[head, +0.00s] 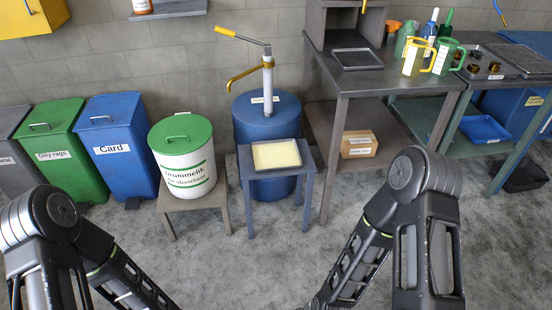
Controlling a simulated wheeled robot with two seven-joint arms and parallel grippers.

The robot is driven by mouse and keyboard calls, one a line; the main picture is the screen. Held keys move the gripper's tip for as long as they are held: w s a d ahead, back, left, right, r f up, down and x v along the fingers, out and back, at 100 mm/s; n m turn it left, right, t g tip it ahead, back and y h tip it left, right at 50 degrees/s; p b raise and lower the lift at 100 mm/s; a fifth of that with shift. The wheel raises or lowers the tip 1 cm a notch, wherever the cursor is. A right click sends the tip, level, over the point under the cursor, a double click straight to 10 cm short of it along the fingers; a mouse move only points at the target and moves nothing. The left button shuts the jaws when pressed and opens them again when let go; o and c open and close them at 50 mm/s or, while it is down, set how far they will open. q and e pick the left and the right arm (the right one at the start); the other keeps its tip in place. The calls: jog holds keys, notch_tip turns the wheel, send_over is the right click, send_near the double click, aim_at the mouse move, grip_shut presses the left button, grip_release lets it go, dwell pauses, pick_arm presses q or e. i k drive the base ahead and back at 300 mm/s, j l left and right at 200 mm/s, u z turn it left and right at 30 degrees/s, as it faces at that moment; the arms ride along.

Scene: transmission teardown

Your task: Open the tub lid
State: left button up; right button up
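The white tub (187,174) stands on a small brown stool, left of the middle in the head view. Its green lid (180,134) sits on top, closed, with a green bar handle (178,138) across it. Black printed text and green bands show on the tub's side. My two arms show in the lower left and lower right corners, and both run down out of the picture. Neither gripper is in view. Both arms are apart from the tub.
Blue card bin (117,150) and green oily rags bin (62,152) stand left of the tub. Right of it are a blue drum (262,117) with a hand pump and a stool with a shallow tray (277,165). A workbench (400,80) holds jugs and bottles. The floor in front is clear.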

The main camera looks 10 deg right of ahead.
aim_at(183, 133)
jog(key=i+l, duration=0.15)
jog(key=i, duration=0.55)
jog(key=i+l, duration=0.15)
jog(key=i, duration=0.5)
jog(key=i+l, duration=0.2)
jog(key=i, duration=0.5)
